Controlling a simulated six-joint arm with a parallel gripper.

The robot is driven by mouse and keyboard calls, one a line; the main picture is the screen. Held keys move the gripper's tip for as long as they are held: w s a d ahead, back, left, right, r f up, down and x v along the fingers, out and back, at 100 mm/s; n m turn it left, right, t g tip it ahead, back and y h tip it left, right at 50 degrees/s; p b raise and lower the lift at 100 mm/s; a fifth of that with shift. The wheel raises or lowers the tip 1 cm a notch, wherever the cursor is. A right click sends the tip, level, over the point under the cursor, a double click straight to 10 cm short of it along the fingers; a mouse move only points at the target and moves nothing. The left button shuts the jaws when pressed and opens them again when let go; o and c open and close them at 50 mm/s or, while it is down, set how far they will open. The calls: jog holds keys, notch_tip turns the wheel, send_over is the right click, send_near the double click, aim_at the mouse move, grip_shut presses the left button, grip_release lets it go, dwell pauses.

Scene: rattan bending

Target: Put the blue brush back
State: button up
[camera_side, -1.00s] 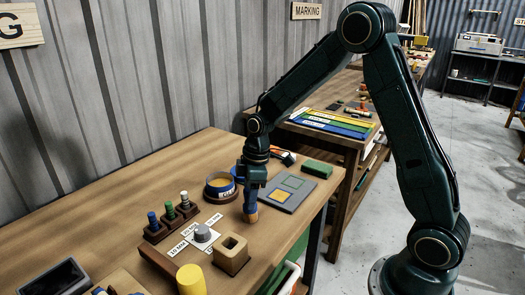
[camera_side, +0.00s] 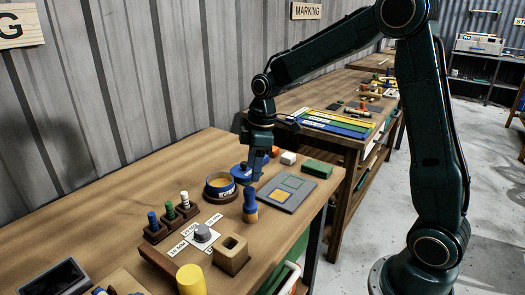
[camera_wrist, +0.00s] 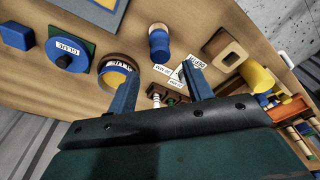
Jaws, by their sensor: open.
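The blue brush (camera_side: 250,203), a blue handle over a tan-orange lower end, stands upright on the bench beside the grey board. In the wrist view it shows as a blue and tan piece (camera_wrist: 159,45) beyond my fingertips. My gripper (camera_side: 256,177) is above the far part of the bench, behind the brush and apart from it. In the wrist view the two fingers of my gripper (camera_wrist: 162,72) are spread with nothing between them. A wooden block with a square hole (camera_side: 232,255) stands nearer the camera; it also shows in the wrist view (camera_wrist: 226,50).
A blue-banded pot (camera_side: 220,186) and a blue lid with a knob (camera_wrist: 67,58) are close to my gripper. A grey board (camera_side: 287,191), a green block (camera_side: 317,168), a peg rack (camera_side: 172,220) and a yellow cylinder (camera_side: 190,279) stand around. Bare bench lies at the left.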

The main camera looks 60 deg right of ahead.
jog(key=r, duration=0.3)
jog(key=shift+s+d+r, duration=0.15)
jog(key=shift+s, duration=0.05)
dwell(0.5)
jog(key=s+a+r+m+t, duration=0.1)
jog(key=s+r+m, duration=0.1)
jog(key=s, duration=0.6)
jog(key=s+a+r+m+t+h, duration=0.1)
jog(key=s+m, duration=0.3)
jog(key=s, duration=0.4)
jog(key=s+a+r+m+t, duration=0.2)
jog(key=s+r+m, duration=0.1)
jog(key=s, duration=0.5)
jog(key=shift+a+r, duration=0.25)
jog(key=shift+r, duration=0.25)
